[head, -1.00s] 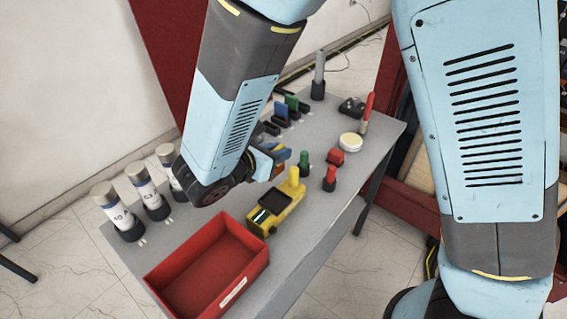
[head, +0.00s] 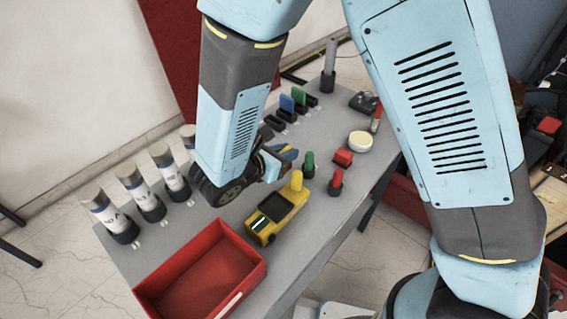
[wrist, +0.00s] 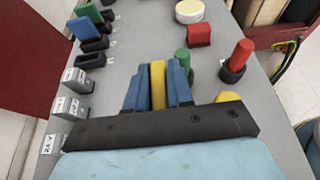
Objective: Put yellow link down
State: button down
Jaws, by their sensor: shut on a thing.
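My gripper (wrist: 158,80) has blue fingers and is shut on the yellow link (wrist: 158,88), which stands upright between them. In the head view my gripper (head: 285,154) is over the grey table, and the link is mostly hidden by the arm and fingers. A blue link (wrist: 84,28) and a green link (wrist: 89,12) stand in black holders at the far left. A black holder (wrist: 91,60) nearer to me looks empty. Whether the yellow link touches the table cannot be told.
A green peg (head: 308,163), a red peg (head: 336,182), a red block (head: 343,157) and a white disc (head: 360,141) stand right of my gripper. A yellow device (head: 277,218) and a red tray (head: 200,275) are nearer. Several white cylinders (head: 138,188) line the left edge.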

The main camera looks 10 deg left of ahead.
jog(key=shift+f, duration=2)
jog(key=c, duration=1)
grip_release()
jog(key=v, duration=1.2)
